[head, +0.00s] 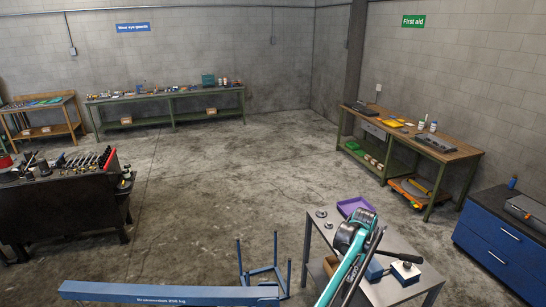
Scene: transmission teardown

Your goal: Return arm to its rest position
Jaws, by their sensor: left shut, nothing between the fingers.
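A teal and black arm-like form rises from the bottom edge, right of centre, in front of a grey bench (318,240). I take the dark, rounded part near its top as my left gripper (345,235). It is shut, with nothing held, and appears above the bench top. Its fingertips are hard to make out at this size. My right gripper is not in view.
A blue beam (170,293) crosses the bottom left. A black tool bench (60,215) stands at left, blue drawers (495,240) at right. The middle floor is clear.

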